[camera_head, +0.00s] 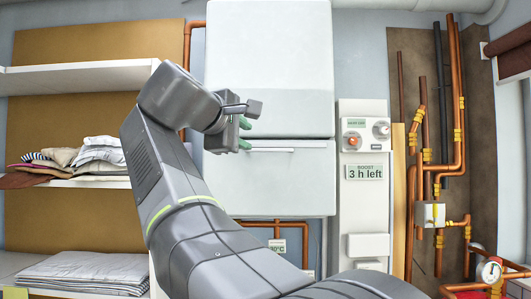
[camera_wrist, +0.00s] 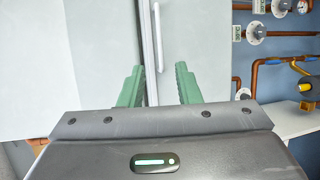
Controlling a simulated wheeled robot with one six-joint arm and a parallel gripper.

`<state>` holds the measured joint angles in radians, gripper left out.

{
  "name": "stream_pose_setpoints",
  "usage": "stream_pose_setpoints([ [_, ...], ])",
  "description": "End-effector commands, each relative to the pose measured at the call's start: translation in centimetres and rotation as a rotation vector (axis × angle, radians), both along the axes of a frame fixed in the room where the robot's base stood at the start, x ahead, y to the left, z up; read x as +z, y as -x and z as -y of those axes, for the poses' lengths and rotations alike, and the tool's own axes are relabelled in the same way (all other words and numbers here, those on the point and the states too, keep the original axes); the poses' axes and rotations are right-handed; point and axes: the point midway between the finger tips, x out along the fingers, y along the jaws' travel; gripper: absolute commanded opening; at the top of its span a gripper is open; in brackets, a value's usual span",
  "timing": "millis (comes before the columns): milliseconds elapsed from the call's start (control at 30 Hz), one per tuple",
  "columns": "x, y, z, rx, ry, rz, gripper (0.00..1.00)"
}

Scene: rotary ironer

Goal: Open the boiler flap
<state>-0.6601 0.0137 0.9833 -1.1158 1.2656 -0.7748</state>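The white boiler (camera_head: 270,65) hangs on the wall in the head view. Its lower front panel, the flap (camera_head: 275,185), is closed and has a thin white bar handle (camera_head: 270,150) along its top edge. In the wrist view the picture is turned: the flap (camera_wrist: 195,40) lies right of a narrow seam and the handle (camera_wrist: 158,38) runs upright. My gripper (camera_wrist: 158,72) is open, with its green fingers apart and nothing visible between them except the handle's near end in line of sight. In the head view my gripper (camera_head: 245,134) is near the handle's left end; contact cannot be told.
A control panel (camera_head: 364,170) with knobs stands right of the boiler. Copper pipes (camera_head: 459,110) run farther right. Shelves with folded laundry (camera_head: 85,268) are on the left. Pipes (camera_head: 277,230) come out below the boiler.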

Motion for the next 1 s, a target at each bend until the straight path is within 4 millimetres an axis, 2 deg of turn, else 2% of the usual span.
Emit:
stream_pose_setpoints([
  [133, 0.0, -0.7, 0.3, -0.003, 0.004, 0.001, 0.3],
  [267, -0.3, -2.3, 1.0, -0.005, 0.004, -0.002, 0.3],
  [800, -2.1, -11.0, 4.7, -0.003, 0.004, -0.001, 0.3],
  [1000, -2.5, -12.3, 5.2, -0.002, 0.001, 0.0, 0.3],
])
